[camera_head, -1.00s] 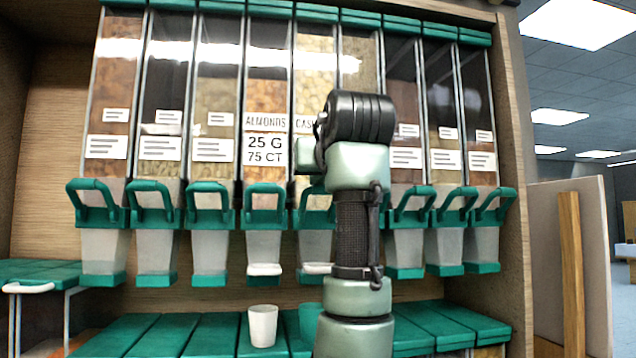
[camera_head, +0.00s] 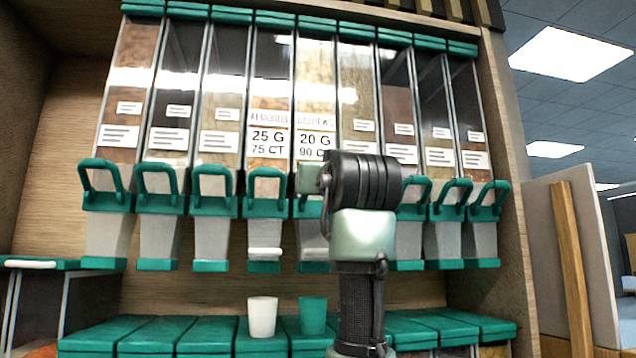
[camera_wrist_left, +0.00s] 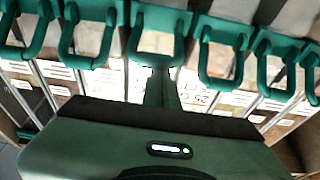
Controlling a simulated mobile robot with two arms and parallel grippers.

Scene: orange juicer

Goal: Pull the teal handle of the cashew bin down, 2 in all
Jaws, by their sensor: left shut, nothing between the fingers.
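The cashew bin (camera_head: 316,85) is a clear upright bin with a "20 G 90 CT" label. Its teal handle is mostly hidden behind my left arm in the head view; a teal part of its front (camera_head: 304,208) shows. My left gripper (camera_wrist_left: 159,88) is shut and empty. In the left wrist view, its narrow fingers point at the middle teal handle (camera_wrist_left: 160,42) and overlap its lower edge in the picture; I cannot tell whether they touch. In the head view the fingertips are hidden at the cashew bin's front. My right gripper is not in view.
Similar bins with teal handles stand on both sides, the almonds bin (camera_head: 268,85) directly left. A white cup (camera_head: 262,317) and a teal cup (camera_head: 312,315) stand on the teal lids (camera_head: 210,335) below. A wooden side wall (camera_head: 512,190) bounds the right.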

